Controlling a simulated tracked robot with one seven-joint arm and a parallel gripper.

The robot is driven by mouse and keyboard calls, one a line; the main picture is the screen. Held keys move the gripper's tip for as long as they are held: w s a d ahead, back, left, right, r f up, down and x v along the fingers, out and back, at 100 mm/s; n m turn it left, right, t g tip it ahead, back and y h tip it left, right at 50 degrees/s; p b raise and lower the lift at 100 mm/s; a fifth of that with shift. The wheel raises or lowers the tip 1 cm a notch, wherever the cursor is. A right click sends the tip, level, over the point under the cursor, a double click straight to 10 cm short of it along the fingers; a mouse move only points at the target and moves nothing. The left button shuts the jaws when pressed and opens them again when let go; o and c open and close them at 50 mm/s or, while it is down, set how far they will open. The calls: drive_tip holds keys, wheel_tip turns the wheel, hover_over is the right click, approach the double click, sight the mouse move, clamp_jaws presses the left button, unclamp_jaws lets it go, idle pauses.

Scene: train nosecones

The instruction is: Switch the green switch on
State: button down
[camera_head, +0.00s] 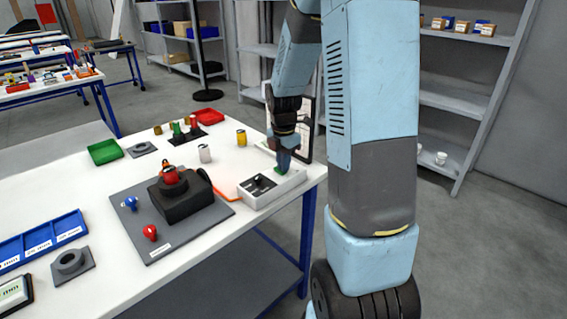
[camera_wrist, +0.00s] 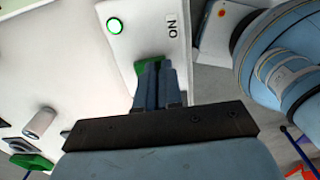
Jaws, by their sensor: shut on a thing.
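The green switch (camera_head: 281,170) is on the white switch box (camera_head: 259,199) at the right end of the table. In the wrist view the green switch (camera_wrist: 141,68) shows partly behind my fingertips; its exact tilt is hidden. My gripper (camera_head: 283,160) points down at the switch, and in the wrist view my gripper (camera_wrist: 153,64) has its fingers close together, shut on the switch.
A grey board (camera_head: 150,246) with a black block (camera_head: 187,205) lies left of the box. White and yellow cylinders (camera_head: 205,153) (camera_head: 241,138), a green tray (camera_head: 105,151) and a red tray (camera_head: 208,116) stand behind. A framed panel (camera_head: 304,128) stands close behind my gripper.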

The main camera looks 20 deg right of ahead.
drive_tip(key=shift+s+f, duration=0.4)
drive_tip(key=shift+f, duration=0.2)
drive_tip(key=shift+w+a+r, duration=0.15)
drive_tip(key=shift+w+a, duration=0.05)
drive_tip(key=shift+w, duration=0.4)
drive_tip(key=shift+a+r, duration=0.1)
drive_tip(key=shift+w+r, duration=0.15)
drive_tip(key=shift+r, duration=0.1)
wheel_tip(320, 180, up, 14)
drive_tip(key=shift+s+d, duration=0.2)
